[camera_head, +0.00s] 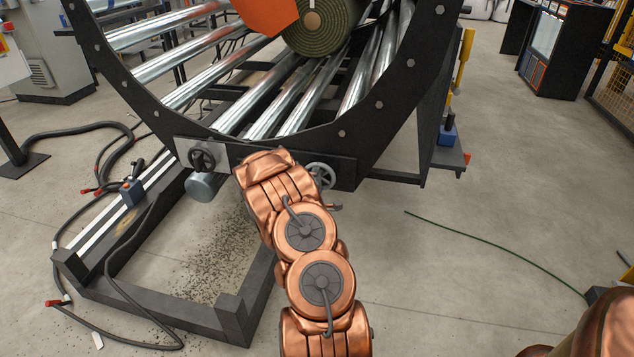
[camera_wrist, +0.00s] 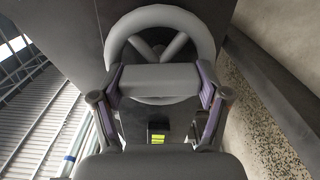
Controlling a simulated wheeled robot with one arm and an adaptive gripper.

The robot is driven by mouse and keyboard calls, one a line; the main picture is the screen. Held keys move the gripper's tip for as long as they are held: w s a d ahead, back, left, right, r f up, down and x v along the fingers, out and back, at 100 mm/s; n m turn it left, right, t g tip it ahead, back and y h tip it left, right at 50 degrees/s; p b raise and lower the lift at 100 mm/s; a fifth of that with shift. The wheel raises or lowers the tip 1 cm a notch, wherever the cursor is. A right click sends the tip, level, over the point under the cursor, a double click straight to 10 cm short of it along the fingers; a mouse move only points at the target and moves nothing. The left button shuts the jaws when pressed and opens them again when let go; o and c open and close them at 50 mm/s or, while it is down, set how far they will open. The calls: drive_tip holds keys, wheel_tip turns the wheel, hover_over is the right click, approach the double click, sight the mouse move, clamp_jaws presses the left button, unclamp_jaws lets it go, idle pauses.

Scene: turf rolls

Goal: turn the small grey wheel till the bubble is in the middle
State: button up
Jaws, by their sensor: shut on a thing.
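The small grey wheel (camera_wrist: 160,16) fills the upper middle of the wrist view, with its rim and spokes showing. My gripper (camera_wrist: 160,85) is shut on it, with one finger at each side of its lower part. A small vial (camera_wrist: 158,139) with yellow-green windows and dark bands sits in a dark housing below the wheel, between the fingers. It is too small to tell where the bubble lies. In the head view, a spoked grey wheel (camera_head: 322,174) shows at the right of the black frame's front plate, beside my copper arm. My arm hides most of my gripper there.
A second, dark handwheel (camera_head: 202,159) sits on the left of the plate. The curved black frame (camera_head: 398,98) carries shiny rollers (camera_head: 270,105) and a turf roll (camera_head: 318,32). A low black floor frame (camera_head: 150,315) and hoses lie left. Floor at right is mostly clear.

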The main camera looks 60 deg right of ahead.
drive_tip(key=o, duration=1.2)
drive_tip(key=shift+c, duration=0.2)
drive_tip(key=shift+a, duration=0.1)
drive_tip(key=v, duration=1.1)
drive_tip(key=shift+s+a, duration=0.15)
drive_tip(key=shift+a, duration=0.25)
drive_tip(key=shift+r, duration=0.1)
